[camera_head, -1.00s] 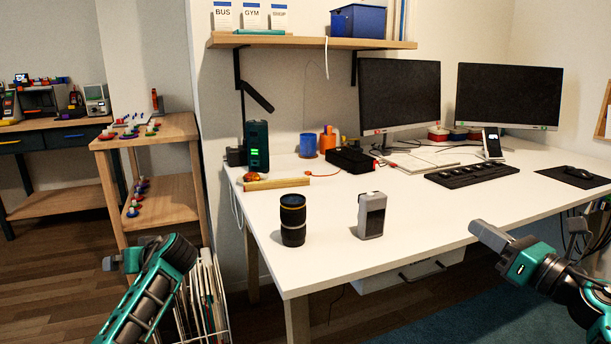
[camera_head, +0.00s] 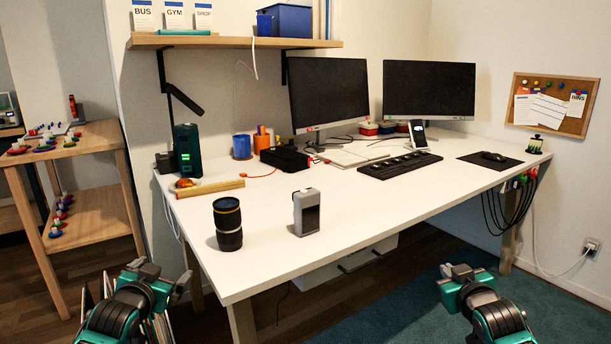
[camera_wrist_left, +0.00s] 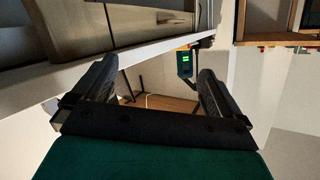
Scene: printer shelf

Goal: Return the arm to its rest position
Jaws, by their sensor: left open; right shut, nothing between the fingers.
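My left gripper (camera_head: 160,277) is at the lower left in the head view, in front of the desk's left corner and apart from it. In the left wrist view its two dark fingers (camera_wrist_left: 150,90) stand wide apart, with nothing held between them. My right gripper (camera_head: 459,271) is at the lower right in the head view, in front of the desk over the blue-green rug. It is shut and holds nothing. Both arms are low, at the bottom edge of the picture.
The white desk (camera_head: 270,262) carries a black lens-like cylinder (camera_head: 228,225), a grey device (camera_head: 306,212), a keyboard (camera_head: 398,165) and two monitors. A wooden rack (camera_head: 100,184) stands left. Cables (camera_head: 508,212) hang at the desk's right end. The rug (camera_head: 400,290) is clear.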

